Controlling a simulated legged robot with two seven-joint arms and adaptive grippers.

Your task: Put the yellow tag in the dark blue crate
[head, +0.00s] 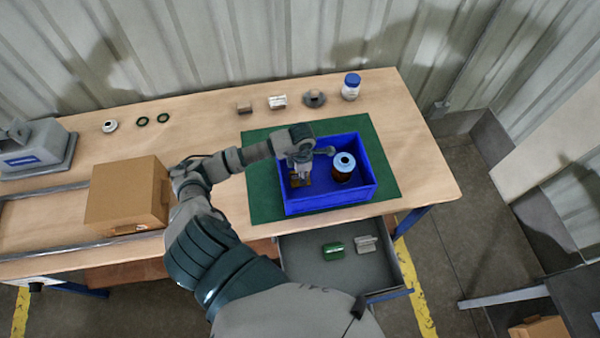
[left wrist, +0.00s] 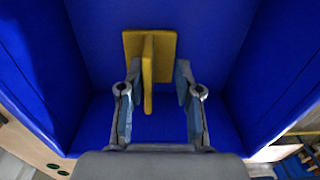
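The yellow tag (left wrist: 135,45) is a flat plate with an upright fin, seen in the left wrist view against the blue inside of the dark blue crate (left wrist: 213,35). In the head view the crate (head: 333,201) stands on a green mat, and the tag is a small brownish patch partly hidden under my left gripper (head: 301,180). My left gripper (left wrist: 156,100) is inside the crate, its fingers apart on either side of the tag's fin, with gaps visible on both sides. Whether the tag rests on the crate floor is hard to tell. My right gripper is not in view.
A brown jar with a light blue top (head: 343,167) stands in the crate, right of my gripper. A cardboard box (head: 125,195) is on the left of the table. An open drawer (head: 305,270) below holds a green and a grey item.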

